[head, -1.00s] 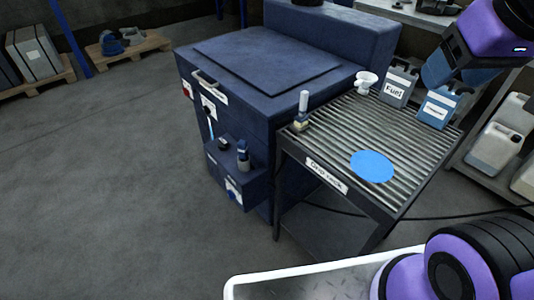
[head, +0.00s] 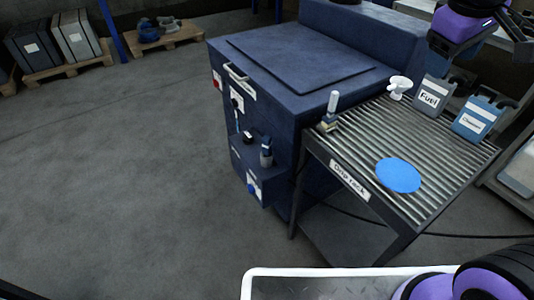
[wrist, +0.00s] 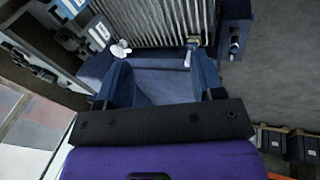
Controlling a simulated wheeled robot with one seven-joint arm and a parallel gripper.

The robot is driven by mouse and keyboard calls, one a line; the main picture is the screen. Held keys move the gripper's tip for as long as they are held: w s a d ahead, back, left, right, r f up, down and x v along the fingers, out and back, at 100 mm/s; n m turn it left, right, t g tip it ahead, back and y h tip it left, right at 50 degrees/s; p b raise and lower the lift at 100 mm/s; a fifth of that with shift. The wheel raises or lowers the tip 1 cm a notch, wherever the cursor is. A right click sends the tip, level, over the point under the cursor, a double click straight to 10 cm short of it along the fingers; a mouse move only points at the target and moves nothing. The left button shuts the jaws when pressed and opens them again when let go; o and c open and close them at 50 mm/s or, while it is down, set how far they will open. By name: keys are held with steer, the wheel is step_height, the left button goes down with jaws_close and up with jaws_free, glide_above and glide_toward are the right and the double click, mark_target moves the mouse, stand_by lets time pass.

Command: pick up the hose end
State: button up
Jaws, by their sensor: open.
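I cannot clearly make out a hose end in either view. A dark hose or cable (head: 470,235) runs along the floor behind the drip rack, its ends hidden. My gripper (wrist: 162,68) is open, with its two blue-grey fingers apart and nothing visible between them. In the wrist view it points at the blue parts washer and the slatted drip rack (wrist: 165,20).
The blue washer (head: 300,65) stands beside the drip rack (head: 425,140). On the rack are a brush-like tool (head: 331,108), a white spray head or funnel (head: 398,86), a Fuel can (head: 432,97), a blue can (head: 481,118) and a blue disc (head: 398,175). Open floor (head: 110,180) lies left.

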steer(key=w+a+f+n+h, duration=0.2)
steer(key=w+a+f+n, duration=0.15)
steer(key=w, duration=0.35)
steer(key=w+a+f+n+h, duration=0.1)
steer(key=w+a+f+n, duration=0.3)
steer(key=w, duration=0.3)
steer(key=n+t, duration=0.9)
steer(key=n, duration=0.9)
glide_toward(265, 142)
steer(key=f, duration=0.1)
steer(key=x, duration=0.5)
steer(key=shift+w+d+f, duration=0.1)
steer(key=shift+w+d, duration=0.15)
steer(key=shift+d, duration=0.15)
steer(key=shift+w+r+x, duration=0.1)
steer(key=shift+r+x, duration=0.05)
steer(key=shift+x, duration=1.2)
steer(key=shift+w+r+x, duration=0.15)
steer(key=shift+x, duration=1.2)
steer(key=shift+a, duration=0.15)
jaws_close()
step_height(265, 142, up, 17)
steer(key=shift+r, duration=0.25)
